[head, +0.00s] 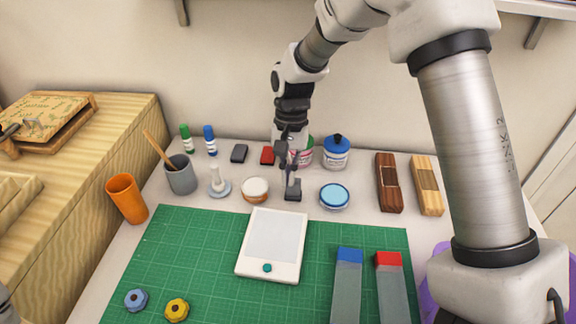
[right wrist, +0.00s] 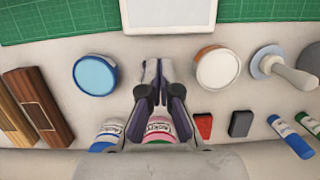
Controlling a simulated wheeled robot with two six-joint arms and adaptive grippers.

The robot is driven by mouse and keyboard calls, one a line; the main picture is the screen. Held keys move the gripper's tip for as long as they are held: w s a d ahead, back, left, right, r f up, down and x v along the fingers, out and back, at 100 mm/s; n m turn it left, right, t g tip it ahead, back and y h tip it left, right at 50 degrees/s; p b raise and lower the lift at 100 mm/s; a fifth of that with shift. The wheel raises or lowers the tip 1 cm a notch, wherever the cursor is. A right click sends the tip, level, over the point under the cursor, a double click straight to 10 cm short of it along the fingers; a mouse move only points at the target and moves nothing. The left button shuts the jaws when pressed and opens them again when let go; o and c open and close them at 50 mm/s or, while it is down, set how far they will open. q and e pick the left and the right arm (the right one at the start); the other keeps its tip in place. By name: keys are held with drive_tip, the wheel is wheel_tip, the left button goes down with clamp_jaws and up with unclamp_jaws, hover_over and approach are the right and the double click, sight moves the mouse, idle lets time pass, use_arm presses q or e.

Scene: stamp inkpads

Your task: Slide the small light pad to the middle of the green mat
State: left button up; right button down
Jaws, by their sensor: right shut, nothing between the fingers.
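The small light pad (head: 272,238) is a white tablet with a pale grey face and a teal button at its near end. It lies slightly tilted on the green mat (head: 190,250), its far edge close to the mat's far edge. My right gripper (head: 292,188) is shut and empty, pointing down just behind the pad's far edge, with a small gap. In the right wrist view the fingers (right wrist: 154,72) are together, and the pad (right wrist: 168,14) shows at the top, cut off by the frame. My left gripper is not in view.
A round white-topped tin (head: 255,187) and a blue tin (head: 334,194) flank my right gripper. Jars stand behind it. The mat left of the pad is clear.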

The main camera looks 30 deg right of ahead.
hover_over(288, 208)
drive_tip(key=f, duration=0.5)
drive_tip(key=shift+w+d+f, duration=0.1)
drive_tip(key=shift+w+f, duration=0.1)
drive_tip(key=shift+f, duration=0.15)
drive_tip(key=shift+s+f, duration=0.2)
drive_tip(key=shift+f, duration=0.35)
drive_tip(key=shift+a, duration=0.2)
